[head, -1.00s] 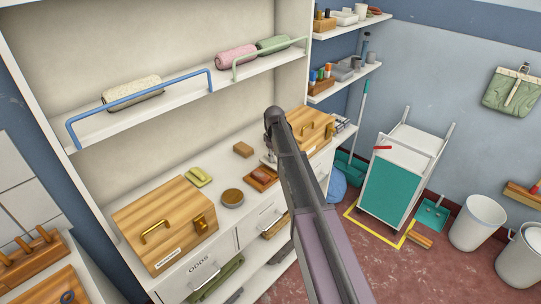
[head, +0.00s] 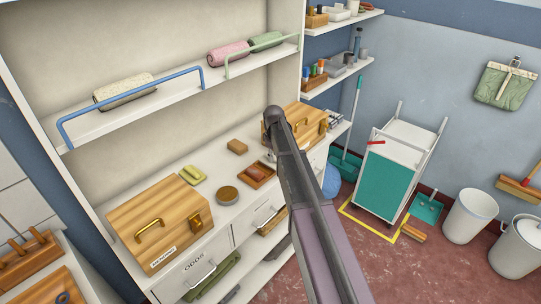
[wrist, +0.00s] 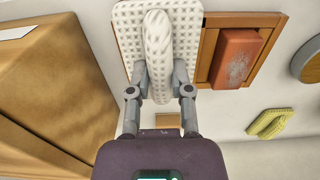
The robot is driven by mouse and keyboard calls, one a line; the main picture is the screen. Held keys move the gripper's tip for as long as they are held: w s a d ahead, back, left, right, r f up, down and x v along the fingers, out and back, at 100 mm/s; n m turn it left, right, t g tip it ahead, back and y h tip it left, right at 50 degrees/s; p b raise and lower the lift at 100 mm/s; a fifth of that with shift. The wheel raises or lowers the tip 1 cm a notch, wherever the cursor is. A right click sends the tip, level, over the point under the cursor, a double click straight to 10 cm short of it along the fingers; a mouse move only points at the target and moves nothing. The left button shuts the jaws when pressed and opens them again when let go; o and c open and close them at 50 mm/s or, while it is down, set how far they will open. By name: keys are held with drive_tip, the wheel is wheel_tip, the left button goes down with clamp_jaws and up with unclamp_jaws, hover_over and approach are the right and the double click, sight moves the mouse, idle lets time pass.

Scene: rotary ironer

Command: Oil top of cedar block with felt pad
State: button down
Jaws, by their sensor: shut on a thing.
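My gripper (wrist: 160,88) is shut on the arched handle of a white dotted pad, which looks like the felt pad (wrist: 126,30). A reddish-brown block with a pale patch on top, probably the cedar block (wrist: 236,57), sits in a shallow wooden tray (wrist: 268,22). The pad is beside the block in the wrist view and overlaps the tray's edge; I cannot tell its height. In the head view the tray (head: 268,181) and block (head: 257,173) are left of my arm, which hides my gripper and the pad.
On the counter are a round tin (head: 227,194), a yellow-green sponge (head: 193,175) and a small tan block (head: 237,146). A large wooden box (head: 150,215) stands at left, another (head: 310,117) behind my arm. A shelf (head: 180,100) hangs above.

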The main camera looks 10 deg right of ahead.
drive_tip(key=shift+s+d, duration=0.5)
drive_tip(key=shift+s, duration=0.25)
drive_tip(key=shift+r, duration=0.1)
wheel_tip(320, 180, up, 6)
drive_tip(key=p, duration=0.6)
drive_tip(key=shift+w, duration=0.1)
drive_tip(key=shift+r+p, duration=1.4)
drive_tip(key=shift+p, duration=0.1)
